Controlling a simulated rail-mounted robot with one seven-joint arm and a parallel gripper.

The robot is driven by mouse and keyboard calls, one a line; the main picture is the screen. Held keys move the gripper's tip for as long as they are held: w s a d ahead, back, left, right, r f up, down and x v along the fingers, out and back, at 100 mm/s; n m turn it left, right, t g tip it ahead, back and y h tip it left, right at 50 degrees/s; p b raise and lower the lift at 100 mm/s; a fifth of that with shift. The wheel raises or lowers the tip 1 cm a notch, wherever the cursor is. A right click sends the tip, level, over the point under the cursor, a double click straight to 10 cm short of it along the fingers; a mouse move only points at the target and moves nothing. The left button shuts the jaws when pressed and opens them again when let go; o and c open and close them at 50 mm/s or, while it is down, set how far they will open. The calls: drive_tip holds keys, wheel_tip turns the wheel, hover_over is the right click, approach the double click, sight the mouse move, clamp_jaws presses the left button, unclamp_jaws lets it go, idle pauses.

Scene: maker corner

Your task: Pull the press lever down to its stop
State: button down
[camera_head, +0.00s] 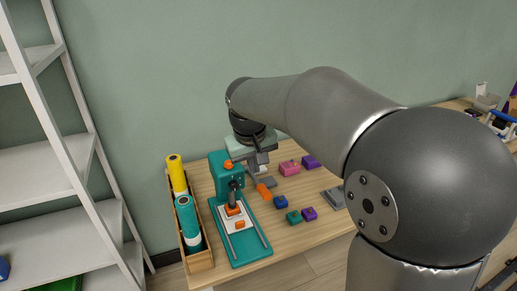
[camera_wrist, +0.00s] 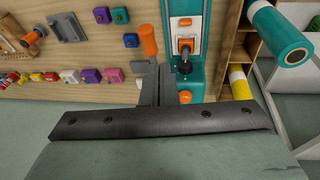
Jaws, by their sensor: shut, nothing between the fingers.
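The teal press (camera_head: 226,172) stands upright on the wooden table, with a white plate and orange pieces on its base. Its lever's orange handle (camera_head: 263,191) sticks out at the press's right side, tilted down toward the front. In the wrist view the orange handle (camera_wrist: 148,40) shows just beyond my fingertips, slightly left of them. My gripper (camera_head: 262,168) is shut and empty, beside the press head and just behind the handle. It also shows in the wrist view (camera_wrist: 162,68). I cannot tell whether the fingers touch the lever; the lever's arm is largely hidden by them.
A wooden rack (camera_head: 202,259) with teal and yellow rolls stands left of the press. Several small coloured blocks, including a blue one (camera_head: 281,202) and a pink one (camera_head: 289,168), lie to the right. A grey fixture (camera_head: 333,198) lies farther right. White shelves (camera_head: 60,170) stand at left.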

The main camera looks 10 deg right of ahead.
wheel_tip(320, 180, up, 4)
drive_tip(key=w+p, duration=0.2)
drive_tip(key=p, duration=0.1)
hover_over(260, 189)
drive_tip(key=s, duration=0.1)
drive_tip(key=f, duration=1.2)
drive_tip(key=shift+a+f, duration=0.25)
drive_tip(key=shift+a, duration=0.15)
drive_tip(key=shift+d+f+p, duration=0.25)
drive_tip(key=shift+f+p, duration=0.05)
drive_tip(key=shift+f, duration=0.25)
